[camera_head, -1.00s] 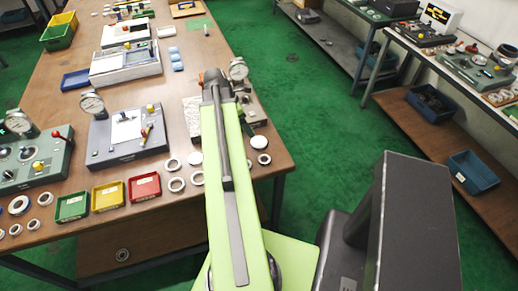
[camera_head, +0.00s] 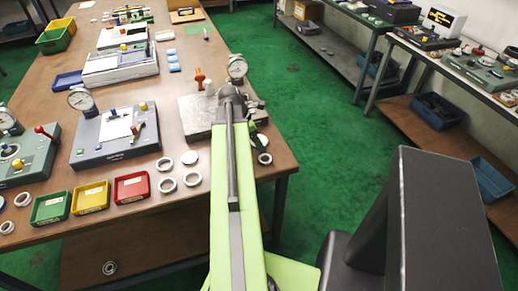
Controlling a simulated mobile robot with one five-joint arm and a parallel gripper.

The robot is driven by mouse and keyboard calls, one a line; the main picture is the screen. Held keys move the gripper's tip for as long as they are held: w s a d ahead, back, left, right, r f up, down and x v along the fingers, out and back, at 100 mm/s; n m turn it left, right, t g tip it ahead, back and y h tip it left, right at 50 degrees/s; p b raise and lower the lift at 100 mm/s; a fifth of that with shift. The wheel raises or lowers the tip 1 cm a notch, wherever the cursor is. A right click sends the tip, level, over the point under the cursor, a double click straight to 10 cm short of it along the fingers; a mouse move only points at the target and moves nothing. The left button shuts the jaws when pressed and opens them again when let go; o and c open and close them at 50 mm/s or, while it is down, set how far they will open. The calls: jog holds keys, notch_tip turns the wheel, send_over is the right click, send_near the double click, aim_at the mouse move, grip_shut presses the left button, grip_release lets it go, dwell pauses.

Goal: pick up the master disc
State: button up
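A solid pale disc (camera_head: 190,157) lies flat on the wooden table, left of my arm. Part of another pale disc (camera_head: 262,141) shows on the table to the right of my arm, partly covered by it. I cannot tell from the picture which is the master disc. My green arm reaches forward over the table. Its dark end (camera_head: 232,93) is above or beside the grey plate of the dial gauge stand. The fingers of my gripper cannot be made out, so its opening is hidden.
Several metal rings, one of them here (camera_head: 167,184), lie near the discs. Red (camera_head: 131,187), yellow (camera_head: 90,198) and green (camera_head: 51,208) trays line the front edge. A dial gauge (camera_head: 237,68) stands close to my arm's end. Green floor is free to the right.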

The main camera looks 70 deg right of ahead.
jog(key=shift+r, duration=0.1)
jog(key=shift+c, duration=0.4)
grip_shut()
jog(key=shift+r, duration=0.15)
